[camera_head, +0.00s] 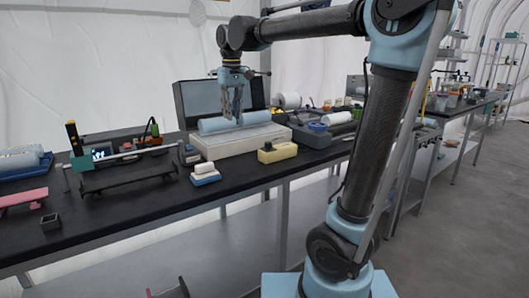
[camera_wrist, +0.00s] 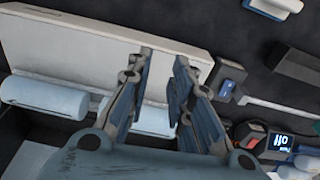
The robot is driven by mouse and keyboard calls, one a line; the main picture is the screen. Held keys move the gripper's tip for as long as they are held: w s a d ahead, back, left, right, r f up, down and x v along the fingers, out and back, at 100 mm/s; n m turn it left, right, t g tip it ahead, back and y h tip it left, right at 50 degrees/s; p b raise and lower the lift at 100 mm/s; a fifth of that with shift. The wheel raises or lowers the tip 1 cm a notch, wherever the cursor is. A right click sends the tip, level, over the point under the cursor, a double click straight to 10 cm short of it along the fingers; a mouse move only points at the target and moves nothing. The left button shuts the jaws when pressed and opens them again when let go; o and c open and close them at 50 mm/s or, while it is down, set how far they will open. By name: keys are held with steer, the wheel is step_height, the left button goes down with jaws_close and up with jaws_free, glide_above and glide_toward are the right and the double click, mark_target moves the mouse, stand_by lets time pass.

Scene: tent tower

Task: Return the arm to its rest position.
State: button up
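My arm reaches over the table from the right in the head view and bends down to my gripper (camera_head: 233,117). In the wrist view the two fingers of my gripper (camera_wrist: 163,57) stand apart, with a gap between the tips and nothing held there. The wrist view also shows the cylinder (camera_wrist: 45,96), partly hidden by the fingers. I cannot tell from these frames whether the fingertips touch anything.
An open dark case (camera_head: 192,98) stands behind the white box. A yellow block (camera_head: 277,152), a white-and-blue block (camera_head: 205,174) and a dark rack (camera_head: 125,181) are near the front edge of the black table (camera_head: 105,222). Free room lies above the table.

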steer(key=shift+m, duration=0.9)
steer(key=d+f, duration=0.1)
steer(key=d, duration=0.3)
steer(key=s+d+f, duration=0.1)
steer(key=d, duration=0.3)
steer(key=s+d+f, duration=0.1)
steer(key=d+f, duration=0.1)
steer(key=d, duration=0.2)
steer(key=shift+d, duration=0.1)
steer(key=s+d+f, duration=0.2)
steer(key=d, duration=0.1)
steer(key=s+d+f+m, duration=0.1)
steer(key=d+f, duration=0.1)
steer(key=d, duration=0.1)
steer(key=s+d+f+m, duration=0.1)
steer(key=s+d+f, duration=0.1)
steer(key=d, duration=0.1)
steer(key=shift+s+d+f+t, duration=0.2)
steer(key=shift+s+d+t, duration=0.1)
steer(key=shift+d+t, duration=0.1)
steer(key=s+d+f+m, duration=0.1)
steer(key=s+d+f, duration=0.3)
steer(key=s+f, duration=0.3)
steer(key=s+d+f+m, duration=0.2)
steer(key=s+d+f, duration=0.2)
steer(key=s+f, duration=0.3)
step_height(320, 180, down, 5)
steer(key=shift+s+f+t, duration=0.1)
steer(key=shift+s+t, duration=0.05)
steer(key=shift+t, duration=0.15)
